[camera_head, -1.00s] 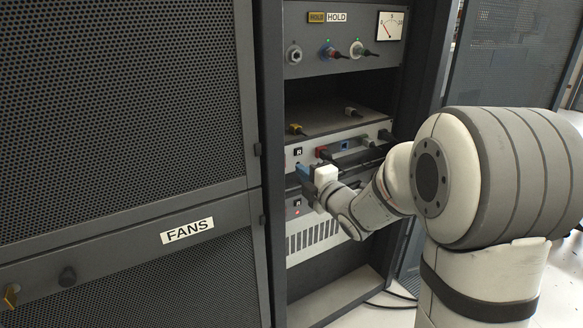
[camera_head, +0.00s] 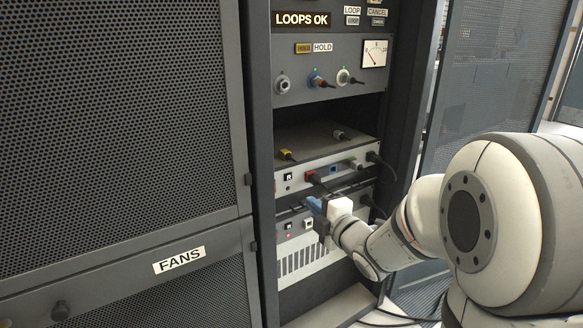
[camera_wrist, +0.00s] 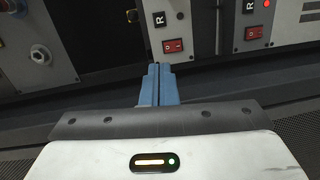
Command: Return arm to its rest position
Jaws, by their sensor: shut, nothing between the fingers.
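My gripper (camera_head: 314,207) has blue fingers and a white body. In the head view it is in front of the open rack, by the lower grey panel. In the wrist view the two blue fingers (camera_wrist: 157,84) are pressed together with nothing between them. They point toward the rack's panels and appear apart from them. My arm (camera_head: 400,235) reaches in from the right, with its large rounded joint at the right edge.
A shelf below carries a yellow plug (camera_head: 287,155). Red rocker switches (camera_wrist: 173,46) show in the wrist view. A FANS cabinet (camera_head: 120,130) stands left.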

